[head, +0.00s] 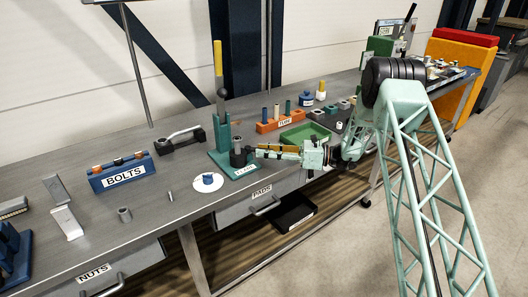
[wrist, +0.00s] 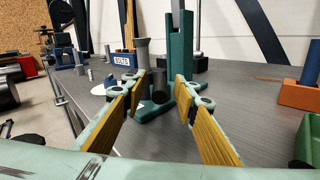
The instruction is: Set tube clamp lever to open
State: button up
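The tube clamp is a dark green stand (head: 222,135) with a base plate on the bench. A dark cylindrical part (head: 238,150) sits low on the clamp's near side. My gripper (head: 257,151) reaches in from the right, level with that low part and well below the lever's grip. In the wrist view, my gripper (wrist: 160,92) has its yellow-padded fingers apart with nothing held. The clamp's green post (wrist: 181,60) and a dark round part (wrist: 159,86) show beyond the gap. The lever's yellow grip is not clearly visible there.
A white disc with a blue piece (head: 207,182) lies left of the clamp. A black clamp-like fixture (head: 182,140) and blue bolts rack (head: 122,174) stand farther left. An orange tube rack (head: 280,122) and green tray (head: 305,134) are behind my gripper. The front-left bench has free room.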

jog(key=shift+d, duration=0.1)
jog(key=shift+s+d, duration=0.2)
jog(key=shift+d, duration=2.75)
jog(key=shift+s+d, duration=0.15)
jog(key=shift+d, duration=2.8)
